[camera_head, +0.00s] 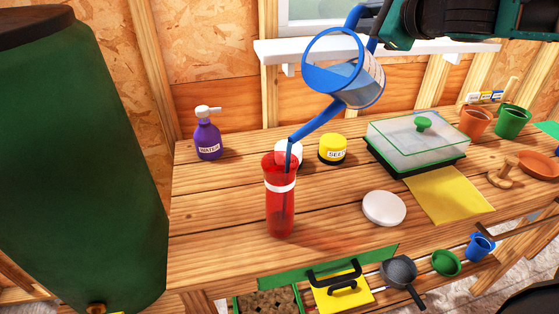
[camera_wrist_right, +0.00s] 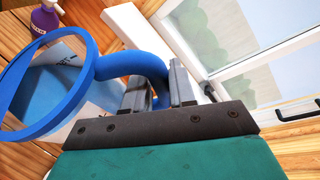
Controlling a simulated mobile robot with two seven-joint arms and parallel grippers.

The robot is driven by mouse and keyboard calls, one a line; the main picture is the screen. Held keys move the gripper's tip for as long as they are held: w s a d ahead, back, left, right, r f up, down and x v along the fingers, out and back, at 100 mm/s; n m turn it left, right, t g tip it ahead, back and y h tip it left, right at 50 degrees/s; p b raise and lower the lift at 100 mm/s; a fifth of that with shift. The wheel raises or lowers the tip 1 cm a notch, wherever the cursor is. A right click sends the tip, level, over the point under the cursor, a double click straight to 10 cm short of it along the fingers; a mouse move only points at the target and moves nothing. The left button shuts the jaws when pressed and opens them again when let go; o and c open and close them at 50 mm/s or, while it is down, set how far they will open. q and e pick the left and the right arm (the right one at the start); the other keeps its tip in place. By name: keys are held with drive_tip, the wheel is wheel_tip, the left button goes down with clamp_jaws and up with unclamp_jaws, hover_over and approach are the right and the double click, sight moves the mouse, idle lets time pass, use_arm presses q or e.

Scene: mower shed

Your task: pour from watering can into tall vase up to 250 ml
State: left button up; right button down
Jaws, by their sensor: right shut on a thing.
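The blue watering can (camera_head: 345,75) hangs tipped above the bench, with water in its clear body. Its open rim also shows in the right wrist view (camera_wrist_right: 22,118). My right gripper (camera_head: 385,28) is shut on the can's blue handle; the handle passes between its fingers in the right wrist view (camera_wrist_right: 160,85). The spout points down and left to the mouth of the tall vase (camera_head: 280,212), which is red, see-through, white-banded and upright. A narrow dark blue streak runs from the spout tip down inside the vase; the exact water level is unclear. My left gripper is not in view.
A purple water bottle (camera_head: 208,138), yellow seed pot (camera_head: 333,150) and partly hidden white-lidded pot (camera_head: 289,152) stand behind the vase. A white disc (camera_head: 384,208), yellow sheet (camera_head: 449,195) and clear-lidded tray (camera_head: 415,145) lie right. A green barrel (camera_head: 80,170) stands left.

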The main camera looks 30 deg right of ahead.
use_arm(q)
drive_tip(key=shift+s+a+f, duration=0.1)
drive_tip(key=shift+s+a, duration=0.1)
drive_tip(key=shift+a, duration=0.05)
use_arm(e)
drive_tip(key=shift+s+a+r, duration=0.1)
drive_tip(key=shift+a+r, duration=0.3)
drive_tip(key=shift+r, duration=0.1)
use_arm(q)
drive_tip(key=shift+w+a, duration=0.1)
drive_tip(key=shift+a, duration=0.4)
use_arm(e)
drive_tip(key=shift+s+a+r+n, duration=0.2)
drive_tip(key=shift+a+r+n, duration=0.4)
drive_tip(key=shift+a+r, duration=0.05)
idle(0.6)
